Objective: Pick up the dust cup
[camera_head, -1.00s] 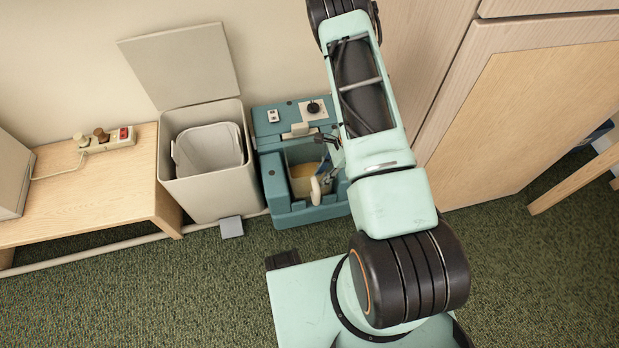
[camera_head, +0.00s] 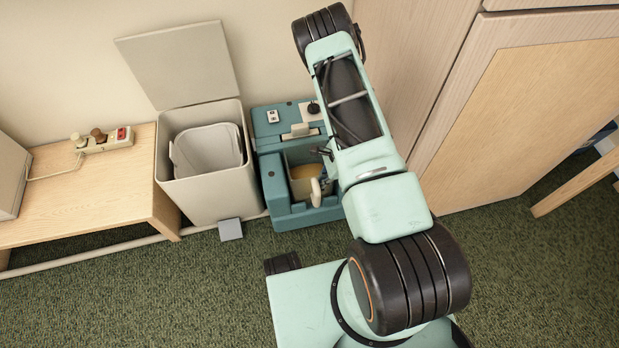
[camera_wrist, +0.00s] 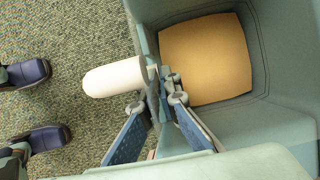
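The dust cup appears to be the open grey-teal bin with a tan bottom (camera_wrist: 206,58), set in the front of a teal machine (camera_head: 268,207). In the head view its tan inside (camera_head: 305,172) and a cream, rounded handle (camera_head: 317,192) at its front show. In the wrist view the handle (camera_wrist: 115,77) sticks out to the left from the rim. My gripper (camera_wrist: 160,103) is open, its blue-padded fingers apart on either side of the rim near the handle's base. I cannot tell if either finger touches. In the head view my arm hides most of the gripper.
A lidded beige waste bin (camera_head: 207,190) stands close at the machine's left. A low wooden table (camera_head: 110,195) with a power strip (camera_head: 104,140) is further left. A wooden cabinet (camera_head: 520,120) stands on the right. The green carpet (camera_head: 150,300) in front is clear.

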